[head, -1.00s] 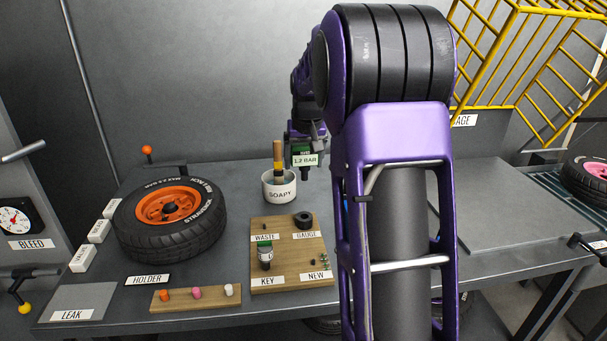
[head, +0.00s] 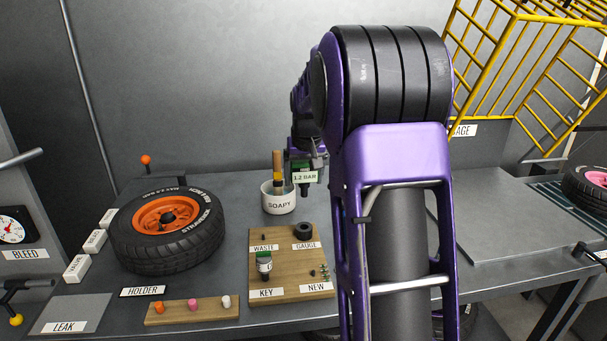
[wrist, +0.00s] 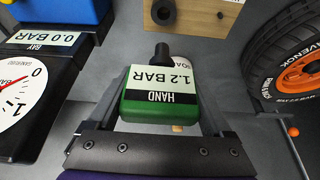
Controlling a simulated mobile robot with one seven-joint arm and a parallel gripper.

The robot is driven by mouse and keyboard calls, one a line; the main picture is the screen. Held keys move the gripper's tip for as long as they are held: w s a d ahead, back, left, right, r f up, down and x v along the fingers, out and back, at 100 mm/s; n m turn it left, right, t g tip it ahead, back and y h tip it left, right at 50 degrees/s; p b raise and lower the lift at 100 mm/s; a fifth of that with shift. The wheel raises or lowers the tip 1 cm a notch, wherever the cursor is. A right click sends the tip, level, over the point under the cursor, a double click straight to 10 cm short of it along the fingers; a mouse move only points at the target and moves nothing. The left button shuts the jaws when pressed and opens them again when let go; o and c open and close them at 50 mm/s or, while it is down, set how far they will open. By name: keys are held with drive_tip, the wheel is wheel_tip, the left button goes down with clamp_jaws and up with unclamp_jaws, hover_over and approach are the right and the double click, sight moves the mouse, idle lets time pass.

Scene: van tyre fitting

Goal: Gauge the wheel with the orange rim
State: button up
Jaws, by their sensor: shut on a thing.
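The wheel with the orange rim (head: 166,216) lies flat on the left of the bench, and its edge also shows at the right of the wrist view (wrist: 291,70). My gripper (head: 305,158) is above the back of the bench, just right of the soapy pot, partly hidden by my arm. It is shut on a green hand gauge (wrist: 160,105) with a black nozzle. The gauge's label reads 1.2 BAR, and it also shows in the head view (head: 304,178). The gauge is held up, apart from the wheel.
A white SOAPY pot (head: 278,203) with a brush stands beside the gauge. A wooden board (head: 290,275) holds a black GAUGE socket (head: 304,231) and a green-topped key (head: 264,264). A strip with coloured caps (head: 192,312) lies in front. A yellow cage (head: 520,60) stands at right.

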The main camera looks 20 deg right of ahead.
drive_tip(key=shift+f+b, duration=0.6)
drive_tip(key=shift+f, duration=0.7)
drive_tip(key=shift+f+b, duration=3.15)
drive_tip(key=shift+f, duration=1.85)
drive_tip(key=o, duration=1.2)
drive_tip(key=shift+c, duration=0.2)
drive_tip(key=p+v, duration=0.2)
drive_tip(key=v, duration=1.5)
drive_tip(key=shift+s+r, duration=0.15)
drive_tip(key=shift+s, duration=0.05)
